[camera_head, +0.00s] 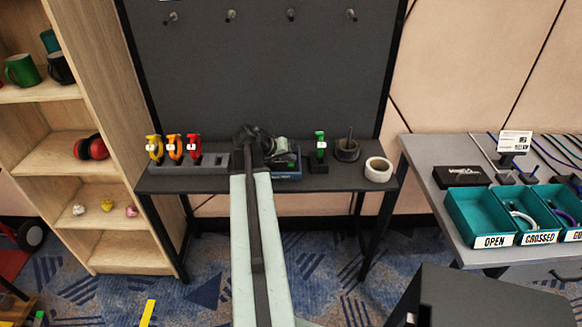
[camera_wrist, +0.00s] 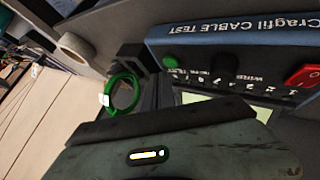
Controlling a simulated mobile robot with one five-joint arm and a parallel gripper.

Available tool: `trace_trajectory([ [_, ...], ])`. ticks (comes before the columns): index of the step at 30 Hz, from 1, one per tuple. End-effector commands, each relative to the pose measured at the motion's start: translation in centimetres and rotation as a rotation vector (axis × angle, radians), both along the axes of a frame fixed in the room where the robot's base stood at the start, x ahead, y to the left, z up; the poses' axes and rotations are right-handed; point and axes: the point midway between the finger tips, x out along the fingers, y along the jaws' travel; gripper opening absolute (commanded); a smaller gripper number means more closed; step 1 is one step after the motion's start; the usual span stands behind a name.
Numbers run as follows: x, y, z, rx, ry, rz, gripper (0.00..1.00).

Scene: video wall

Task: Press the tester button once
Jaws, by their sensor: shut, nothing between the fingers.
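The cable tester (camera_head: 288,176) is a blue and dark box on the dark bench, partly hidden by my arm in the head view. In the wrist view its blue edge (camera_wrist: 240,36) reads "Cragfil CABLE TEST", seen tilted. A green round button (camera_wrist: 170,62) sits on its dark panel, with a red switch (camera_wrist: 303,76) to its right and small markings between.
A holder (camera_head: 190,169) with yellow, orange and red cable coils stands left. A green coil (camera_head: 320,146) on its stand, a dark pot (camera_head: 346,150) and a tape roll (camera_head: 378,169) stand right. Teal bins (camera_head: 470,225) sit on the right table; shelves (camera_head: 106,150) stand left.

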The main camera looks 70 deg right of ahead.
Motion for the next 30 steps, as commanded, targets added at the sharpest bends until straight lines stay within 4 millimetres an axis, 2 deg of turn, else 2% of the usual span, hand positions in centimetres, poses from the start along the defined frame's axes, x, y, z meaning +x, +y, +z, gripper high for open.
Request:
trace_trajectory([
  [22, 0.07, 0.02, -0.02, -0.001, 0.001, 0.001, 0.0],
  [30, 0.33, 0.02, -0.93, -0.001, 0.001, 0.001, 0.0],
])
